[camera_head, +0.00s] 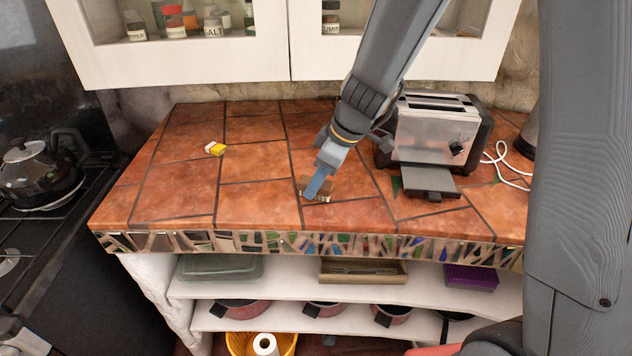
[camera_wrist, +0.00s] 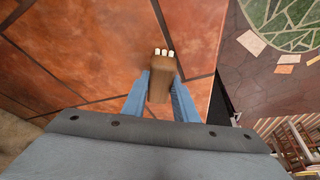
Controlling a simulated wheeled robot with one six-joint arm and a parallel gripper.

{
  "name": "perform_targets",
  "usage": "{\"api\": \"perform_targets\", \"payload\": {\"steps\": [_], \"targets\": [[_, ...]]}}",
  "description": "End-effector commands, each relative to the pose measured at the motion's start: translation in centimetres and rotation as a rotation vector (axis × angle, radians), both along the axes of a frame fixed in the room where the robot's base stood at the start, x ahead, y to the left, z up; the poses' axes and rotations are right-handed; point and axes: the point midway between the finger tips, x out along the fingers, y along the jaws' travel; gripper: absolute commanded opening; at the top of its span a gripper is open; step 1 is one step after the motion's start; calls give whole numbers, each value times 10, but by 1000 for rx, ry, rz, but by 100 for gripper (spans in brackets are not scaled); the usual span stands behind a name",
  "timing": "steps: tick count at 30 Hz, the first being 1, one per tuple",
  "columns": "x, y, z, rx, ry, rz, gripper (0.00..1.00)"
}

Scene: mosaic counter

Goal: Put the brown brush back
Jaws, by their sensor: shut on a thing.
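The brown brush (camera_head: 322,194) is a small brown block with pale bristle tufts along one edge, near the front of the tiled counter (camera_head: 258,201). My gripper (camera_head: 312,190) reaches down to it, and a blue finger covers part of it in the head view. In the wrist view the brush (camera_wrist: 161,73) lies between the two blue fingers of my gripper (camera_wrist: 160,95), which are shut on it. Its bristles point away from the palm. I cannot tell whether the brush touches the counter.
A toaster (camera_head: 431,130) stands to the right of my gripper, with a white cord beyond it. A small yellow and white item (camera_head: 215,149) lies at the left. Below, a shelf holds a tan tray (camera_head: 362,279), a glass dish (camera_head: 221,268) and a purple box (camera_head: 471,277).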

Motion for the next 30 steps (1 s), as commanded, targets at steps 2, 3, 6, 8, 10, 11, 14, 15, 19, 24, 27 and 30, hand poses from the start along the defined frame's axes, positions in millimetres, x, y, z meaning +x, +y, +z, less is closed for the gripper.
{"api": "perform_targets", "payload": {"steps": [2, 3, 6, 8, 10, 11, 14, 15, 19, 24, 27, 30], "targets": [[0, 0, -2, 0, 0, 0, 5], [0, 0, -3, 0, 0, 0, 5], [0, 0, -3, 0, 0, 0, 36], [0, 0, -2, 0, 0, 0, 45], [0, 0, -2, 0, 0, 0, 45], [0, 0, -2, 0, 0, 0, 45], [0, 0, -2, 0, 0, 0, 45], [0, 0, -2, 0, 0, 0, 45], [0, 0, 0, 0, 0, 0, 45], [-1, -5, 14, 1, -5, -1, 45], [-3, -11, 30, 1, -5, -2, 45], [-7, -18, 47, 0, -5, -1, 45]]}}
